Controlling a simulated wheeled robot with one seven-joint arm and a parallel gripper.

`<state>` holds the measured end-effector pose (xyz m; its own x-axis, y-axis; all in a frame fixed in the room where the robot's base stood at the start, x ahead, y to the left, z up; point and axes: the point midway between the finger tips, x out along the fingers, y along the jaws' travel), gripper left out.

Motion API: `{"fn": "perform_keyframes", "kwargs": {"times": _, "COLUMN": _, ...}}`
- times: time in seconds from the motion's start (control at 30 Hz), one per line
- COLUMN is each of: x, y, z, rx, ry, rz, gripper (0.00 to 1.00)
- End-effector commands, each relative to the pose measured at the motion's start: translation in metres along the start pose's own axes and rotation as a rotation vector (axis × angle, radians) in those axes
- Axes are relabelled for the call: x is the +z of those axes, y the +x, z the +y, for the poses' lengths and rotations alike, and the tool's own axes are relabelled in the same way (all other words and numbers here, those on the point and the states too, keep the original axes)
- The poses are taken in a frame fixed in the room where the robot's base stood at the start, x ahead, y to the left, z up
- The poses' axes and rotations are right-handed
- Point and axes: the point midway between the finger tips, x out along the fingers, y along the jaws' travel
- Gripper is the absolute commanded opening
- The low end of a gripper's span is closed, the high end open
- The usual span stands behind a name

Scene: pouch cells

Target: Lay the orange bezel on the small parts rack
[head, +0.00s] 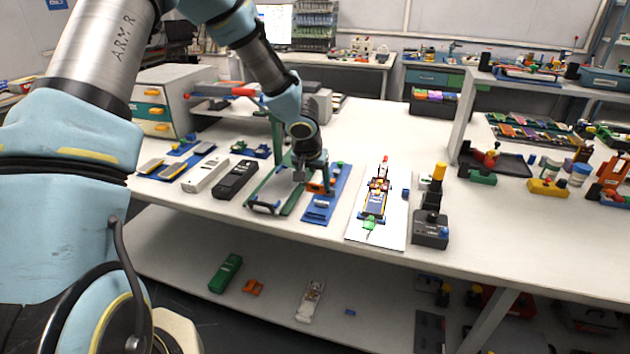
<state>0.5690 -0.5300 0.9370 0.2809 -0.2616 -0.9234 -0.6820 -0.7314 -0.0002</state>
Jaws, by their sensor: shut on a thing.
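My gripper (309,183) is over the middle of the white bench, pointing down, small in the head view. It is shut on an orange piece (319,188), which looks like the orange bezel and is partly hidden by the fingers. The piece is over a narrow blue tray (318,217) that holds a few small parts and looks like the small parts rack. I cannot tell whether the piece touches the tray. Another small orange part (252,287) lies on the lower shelf.
A green frame (262,194) stands close to the left of my gripper. A white board (390,236) with an assembly lies to the right, and a black device with a yellow top (432,228) stands beyond it. The bench's front edge is bare.

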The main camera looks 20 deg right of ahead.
Motion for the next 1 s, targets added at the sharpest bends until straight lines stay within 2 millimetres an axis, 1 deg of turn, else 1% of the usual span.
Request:
{"fn": "perform_keyframes", "kwargs": {"times": 0.17, "x": -0.001, "y": -0.004, "z": 0.001, "rx": 0.001, "ry": 0.001, "rz": -0.002, "gripper": 0.0}}
{"fn": "perform_keyframes", "kwargs": {"times": 0.2, "x": 0.003, "y": 0.006, "z": 0.0, "rx": 0.001, "ry": 0.001, "rz": -0.002, "gripper": 0.0}}
{"fn": "perform_keyframes", "kwargs": {"times": 0.23, "x": 0.004, "y": 0.01, "z": 0.0, "rx": 0.001, "ry": 0.001, "rz": -0.002, "gripper": 0.0}}
{"fn": "perform_keyframes", "kwargs": {"times": 0.6, "x": 0.017, "y": 0.041, "z": 0.001, "rx": 0.001, "ry": 0.001, "rz": -0.001, "gripper": 0.0}}
{"fn": "perform_keyframes", "kwargs": {"times": 0.8, "x": 0.021, "y": 0.051, "z": 0.0, "rx": 0.0, "ry": 0.0, "rz": 0.0, "gripper": 0.0}}
{"fn": "perform_keyframes", "kwargs": {"times": 1.0, "x": 0.022, "y": 0.054, "z": 0.0, "rx": 0.0, "ry": 0.0, "rz": 0.0, "gripper": 0.0}}
